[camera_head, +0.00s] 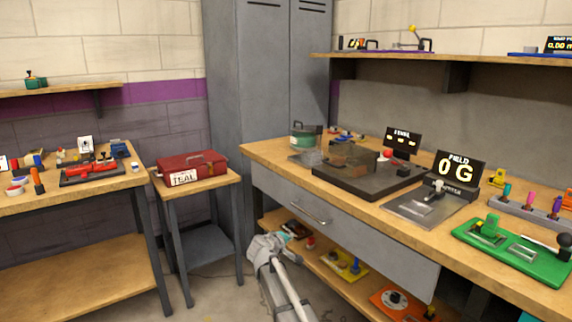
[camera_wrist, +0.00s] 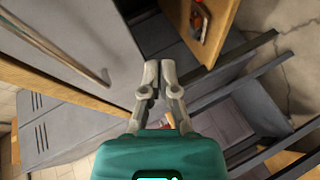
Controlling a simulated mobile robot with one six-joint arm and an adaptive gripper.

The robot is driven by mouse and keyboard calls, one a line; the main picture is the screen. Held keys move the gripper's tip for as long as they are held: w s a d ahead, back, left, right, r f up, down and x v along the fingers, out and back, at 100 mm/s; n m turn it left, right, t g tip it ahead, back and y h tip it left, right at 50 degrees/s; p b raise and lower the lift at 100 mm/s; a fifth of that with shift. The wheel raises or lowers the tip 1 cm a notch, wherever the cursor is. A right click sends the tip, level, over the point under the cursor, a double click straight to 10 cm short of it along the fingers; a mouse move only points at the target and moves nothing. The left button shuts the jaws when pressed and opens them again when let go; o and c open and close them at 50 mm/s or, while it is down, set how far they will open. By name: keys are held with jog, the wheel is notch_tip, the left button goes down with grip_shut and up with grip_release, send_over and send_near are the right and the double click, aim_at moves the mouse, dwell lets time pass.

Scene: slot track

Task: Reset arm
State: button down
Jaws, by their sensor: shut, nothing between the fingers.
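My gripper (camera_wrist: 157,66) shows in the wrist view with its two grey fingers together and nothing between them. Its teal body fills the bottom middle of that view. In the head view my arm (camera_head: 284,285) rises from the bottom edge, in front of the right workbench (camera_head: 262,150) and below its top. The fingertips are hard to make out in the head view. My gripper touches nothing that I can see.
A grey drawer (camera_head: 330,220) with a bar handle sits under the right bench top. A lower shelf (camera_head: 385,282) holds small parts. A red toolbox (camera_head: 192,167) stands on a small table at left. Grey lockers (camera_head: 265,75) stand behind. Some floor is bare between the tables.

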jog(key=s+d+f+m+g+y, duration=0.1)
jog(key=s+d+f+m+g, duration=0.55)
jog(key=s+d, duration=0.75)
jog(key=s+d+f+m+g+y+p, duration=0.1)
jog(key=s+f+g+y, duration=0.15)
jog(key=s, duration=0.75)
jog(key=s+d+f+m+g+y, duration=0.1)
jog(key=s+f+g+y, duration=0.15)
jog(key=s, duration=0.75)
notch_tip(320, 180, up, 36)
jog(key=p, duration=3.6)
jog(key=shift+w+r+g+y, duration=0.2)
jog(key=shift+w+g+y, duration=0.05)
jog(key=shift+g+y, duration=0.15)
jog(key=shift+a, duration=0.15)
